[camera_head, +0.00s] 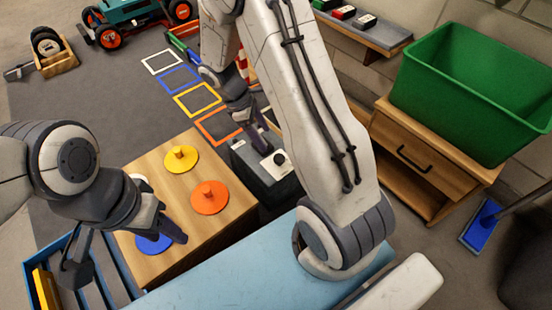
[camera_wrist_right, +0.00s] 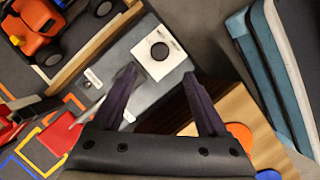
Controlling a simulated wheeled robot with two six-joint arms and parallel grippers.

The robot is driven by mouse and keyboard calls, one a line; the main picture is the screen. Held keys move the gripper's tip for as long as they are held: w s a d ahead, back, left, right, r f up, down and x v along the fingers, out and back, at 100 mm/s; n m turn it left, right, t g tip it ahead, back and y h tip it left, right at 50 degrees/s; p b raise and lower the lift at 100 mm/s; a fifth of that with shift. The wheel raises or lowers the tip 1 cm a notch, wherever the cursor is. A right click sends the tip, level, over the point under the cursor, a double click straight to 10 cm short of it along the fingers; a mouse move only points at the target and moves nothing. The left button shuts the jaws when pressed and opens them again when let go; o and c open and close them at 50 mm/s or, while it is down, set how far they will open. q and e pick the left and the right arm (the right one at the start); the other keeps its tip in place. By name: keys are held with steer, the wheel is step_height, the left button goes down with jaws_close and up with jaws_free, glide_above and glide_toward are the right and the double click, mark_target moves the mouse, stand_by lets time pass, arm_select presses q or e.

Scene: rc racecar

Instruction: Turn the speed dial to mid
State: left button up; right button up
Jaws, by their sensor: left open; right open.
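The speed dial (camera_head: 280,158) is a small black round knob on a white plate, on top of a grey box (camera_head: 262,182) beside the wooden block. In the right wrist view the dial (camera_wrist_right: 160,51) shows a pale mark on its knob and lies just beyond my fingertips. My right gripper (camera_head: 258,138) is above the grey box, open and empty; its dark fingers (camera_wrist_right: 160,76) are spread apart and do not appear to touch the dial. My left gripper (camera_head: 124,252) is open and empty over the near left of the wooden block, far from the dial.
The wooden block (camera_head: 145,200) carries yellow (camera_head: 181,159), orange (camera_head: 209,197) and blue (camera_head: 154,243) discs. A blue tray (camera_head: 40,268) is at near left. A green bin (camera_head: 470,90) stands on a wooden cabinet (camera_head: 425,165) at right. Coloured floor squares (camera_head: 196,99) lie behind.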

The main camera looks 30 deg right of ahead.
mark_target(279, 157)
steer(key=b+x, duration=0.7)
steer(key=x, duration=0.3)
steer(key=shift+s+d+f, duration=0.1)
steer(key=shift+f, duration=0.1)
jaws_close()
steer(key=shift+r+p, duration=0.2)
steer(key=shift+p, duration=0.3)
steer(key=m+y+p, duration=0.1)
steer(key=m+p, duration=0.2)
steer(key=p, duration=0.1)
steer(key=m+g+p, duration=0.1)
steer(key=m+p, duration=0.2)
steer(key=p, duration=0.2)
steer(key=shift+d+r+g+y, duration=0.2)
steer(key=shift+g+y, duration=0.1)
steer(key=shift+y, duration=0.1)
steer(key=shift+w+d+f+m+y+p, duration=0.1)
steer(key=shift+m+y+p, duration=0.1)
steer(key=shift+m+p, duration=0.35)
steer(key=shift+w+f+m+y+p, duration=0.1)
steer(key=shift+m+y+p, duration=0.1)
steer(key=shift+m+p, duration=0.3)
steer(key=shift+f+m+y+p, duration=0.1)
steer(key=shift+m+y+p, duration=0.1)
steer(key=shift+m+p, duration=0.3)
